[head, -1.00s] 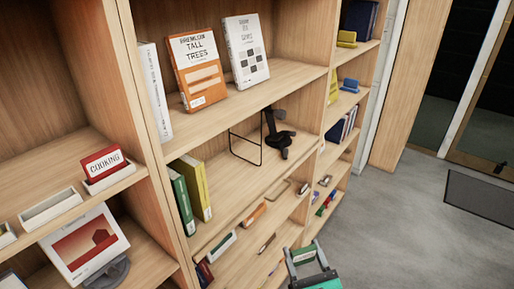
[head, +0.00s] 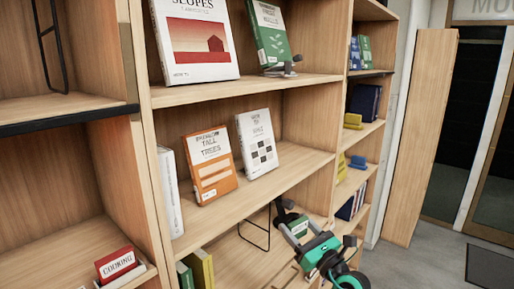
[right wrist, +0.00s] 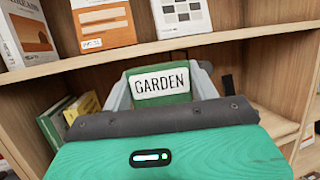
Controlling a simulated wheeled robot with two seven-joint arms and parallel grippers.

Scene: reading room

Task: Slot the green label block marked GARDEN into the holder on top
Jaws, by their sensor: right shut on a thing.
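The green label block marked GARDEN (right wrist: 161,83) is between the fingers of my right gripper (right wrist: 160,88), with its white label facing the right wrist camera. In the head view, my right gripper (head: 298,228) is raised in front of the bookcase, at the height of the shelf below the orange book. It is shut on the block. A white holder (head: 140,276) at the lower left carries a red COOKING block (head: 117,263). My left gripper is not in view.
The orange book (head: 211,172) and a white book (head: 257,143) stand on the shelf above my right gripper. A black wire bookend (head: 256,232) is close to its left. Green and yellow books (head: 200,268) stand lower left. Open floor lies to the right.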

